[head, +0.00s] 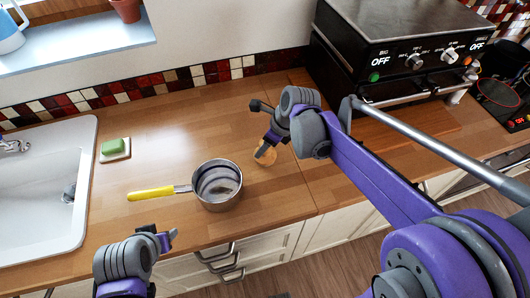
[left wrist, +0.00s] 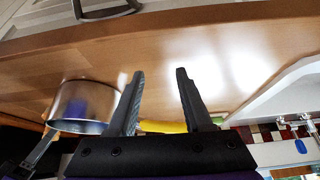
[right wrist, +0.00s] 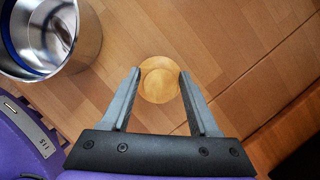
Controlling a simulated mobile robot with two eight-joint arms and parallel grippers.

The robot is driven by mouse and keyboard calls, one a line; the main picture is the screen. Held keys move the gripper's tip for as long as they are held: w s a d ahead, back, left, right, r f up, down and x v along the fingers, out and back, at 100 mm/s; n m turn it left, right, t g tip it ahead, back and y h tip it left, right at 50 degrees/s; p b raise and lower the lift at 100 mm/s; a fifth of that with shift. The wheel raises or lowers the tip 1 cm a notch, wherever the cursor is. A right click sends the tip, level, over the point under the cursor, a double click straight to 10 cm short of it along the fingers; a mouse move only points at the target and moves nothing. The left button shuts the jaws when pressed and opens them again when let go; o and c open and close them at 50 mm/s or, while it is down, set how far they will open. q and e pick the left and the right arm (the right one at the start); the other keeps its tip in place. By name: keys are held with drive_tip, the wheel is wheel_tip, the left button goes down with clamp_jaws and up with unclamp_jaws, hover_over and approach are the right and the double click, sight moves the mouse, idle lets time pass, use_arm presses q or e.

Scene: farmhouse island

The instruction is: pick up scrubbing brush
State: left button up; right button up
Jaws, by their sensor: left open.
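A round, light wooden piece, which looks like the scrubbing brush (head: 265,154), is on the wooden counter right of the pot. It also shows in the right wrist view (right wrist: 159,88), between and just beyond the fingertips. My right gripper (right wrist: 159,73) is open and points down at it; I cannot tell whether the fingers touch it. Any bristles are hidden. My left gripper (head: 168,240) is open and empty near the counter's front edge, at lower left. Its fingers show spread in the left wrist view (left wrist: 160,72).
A metal pot (head: 217,200) with a yellow handle (head: 150,194) stands left of the brush. A green sponge (head: 113,146) lies on a small dish beside the sink (head: 40,190). A black oven (head: 405,50) stands at back right. The counter behind the pot is clear.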

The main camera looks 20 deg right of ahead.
clamp_jaws()
drive_tip(key=shift+r, duration=0.1)
wheel_tip(320, 180, up, 10)
drive_tip(key=shift+f, duration=0.1)
drive_tip(key=shift+c, duration=1.1)
unclamp_jaws()
drive_tip(key=c, duration=0.7)
drive_tip(key=shift+o, duration=0.2)
